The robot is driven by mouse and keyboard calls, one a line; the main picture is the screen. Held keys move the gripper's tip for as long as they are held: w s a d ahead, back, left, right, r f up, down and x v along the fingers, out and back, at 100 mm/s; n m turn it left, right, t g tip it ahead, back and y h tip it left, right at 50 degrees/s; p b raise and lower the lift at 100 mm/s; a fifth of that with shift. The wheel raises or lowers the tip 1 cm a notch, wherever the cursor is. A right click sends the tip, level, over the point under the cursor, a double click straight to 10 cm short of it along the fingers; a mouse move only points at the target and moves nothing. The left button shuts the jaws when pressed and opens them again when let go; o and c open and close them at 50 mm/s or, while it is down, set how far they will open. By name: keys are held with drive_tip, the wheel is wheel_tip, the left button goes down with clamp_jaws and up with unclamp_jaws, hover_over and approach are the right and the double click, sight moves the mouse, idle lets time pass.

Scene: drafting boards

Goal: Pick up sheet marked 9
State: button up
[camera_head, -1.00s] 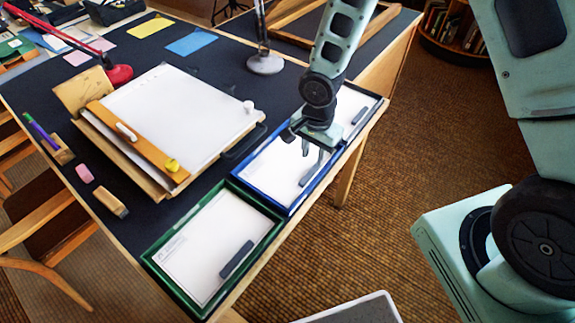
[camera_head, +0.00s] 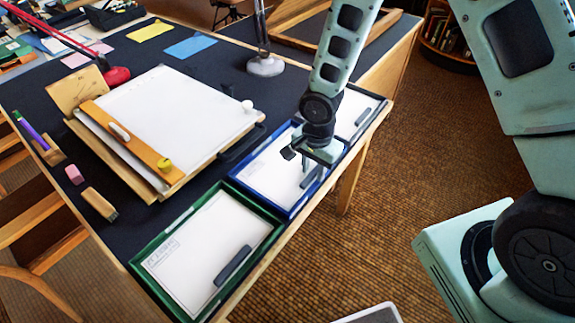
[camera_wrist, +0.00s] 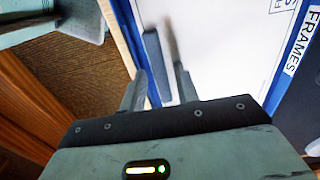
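No number 9 is legible on any sheet. A white sheet lies in the blue tray (camera_head: 233,178); this sheet (camera_head: 268,170) also shows in the wrist view (camera_wrist: 225,45) with partly cut-off blue marks at its top edge. A dark grey bar (camera_head: 312,177) lies on it near the tray's right side. My gripper (camera_head: 308,165) is low over the blue tray near this bar. In the wrist view its two fingers (camera_wrist: 162,80) stand apart, with the bar (camera_wrist: 153,55) showing between them. Whether they touch the sheet is unclear.
A green tray (camera_head: 150,265) in front and another tray (camera_head: 382,105) behind hold white sheets with dark bars. The blue tray's label (camera_wrist: 300,45) reads FRAMES. A drawing board (camera_head: 185,105) stands left; a lamp base (camera_head: 265,66) stands behind. The table edge is close on the right.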

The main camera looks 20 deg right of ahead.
drive_tip(key=shift+f, duration=0.15)
idle(0.8)
clamp_jaws()
drive_tip(key=shift+r, duration=0.25)
drive_tip(key=shift+r+p, duration=0.3)
drive_tip(key=shift+r, duration=0.1)
drive_tip(key=shift+r, duration=0.1)
drive_tip(key=shift+w+a+r+p, duration=0.1)
drive_tip(key=shift+w+r+p, duration=0.05)
drive_tip(key=shift+r+p, duration=0.75)
drive_tip(key=shift+w+a+r+p, duration=0.1)
drive_tip(key=shift+r+p, duration=0.65)
drive_tip(key=shift+r, duration=0.3)
drive_tip(key=shift+w+a+r+p, duration=0.1)
drive_tip(key=shift+w+r+p, duration=0.05)
drive_tip(key=shift+r+p, duration=0.75)
drive_tip(key=shift+r, duration=0.1)
